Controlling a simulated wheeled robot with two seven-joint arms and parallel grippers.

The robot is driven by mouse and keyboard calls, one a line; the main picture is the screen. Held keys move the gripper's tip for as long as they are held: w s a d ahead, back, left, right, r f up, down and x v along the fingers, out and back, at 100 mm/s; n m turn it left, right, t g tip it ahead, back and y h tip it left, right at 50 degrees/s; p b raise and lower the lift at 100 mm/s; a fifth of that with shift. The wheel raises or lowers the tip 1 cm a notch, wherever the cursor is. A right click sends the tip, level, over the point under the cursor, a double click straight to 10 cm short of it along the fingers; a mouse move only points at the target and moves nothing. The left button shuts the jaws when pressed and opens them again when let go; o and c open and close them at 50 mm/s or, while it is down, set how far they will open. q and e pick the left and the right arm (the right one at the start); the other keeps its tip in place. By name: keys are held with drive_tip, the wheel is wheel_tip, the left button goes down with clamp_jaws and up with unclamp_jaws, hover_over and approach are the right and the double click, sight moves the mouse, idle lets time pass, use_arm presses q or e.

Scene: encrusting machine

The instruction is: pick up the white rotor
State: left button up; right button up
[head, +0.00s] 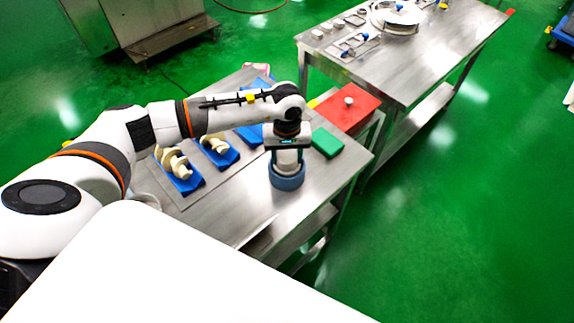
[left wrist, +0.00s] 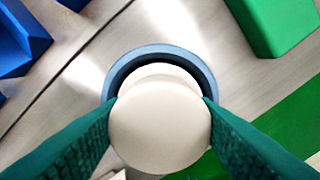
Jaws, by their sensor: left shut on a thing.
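The white rotor (left wrist: 160,128) is a pale, round-topped piece between my left gripper's green fingers in the left wrist view. My left gripper (head: 287,156) is shut on it and points straight down. A blue-grey ring holder (head: 287,181) stands on the steel table directly below, and its rim shows around the rotor's far side in the left wrist view (left wrist: 160,52). The rotor's lower part is hidden, so I cannot tell whether it rests in the holder or is lifted above it. My right gripper is not in view.
A green block (head: 327,142) and a red box (head: 346,108) with a pale knob stand right of the holder. Blue trays (head: 184,182) with cream parts lie to the left. A second steel table (head: 420,62) stands behind. The near right table corner is clear.

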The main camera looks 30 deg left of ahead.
use_arm(q)
drive_tip(key=shift+c, duration=0.8)
drive_tip(key=shift+w+r, duration=0.1)
drive_tip(key=shift+r, duration=0.1)
wheel_tip(320, 180, up, 8)
drive_tip(key=b, duration=0.3)
drive_tip(key=shift+r, duration=0.2)
drive_tip(key=shift+r+b, duration=0.3)
drive_tip(key=shift+r, duration=0.3)
drive_tip(key=shift+r, duration=0.15)
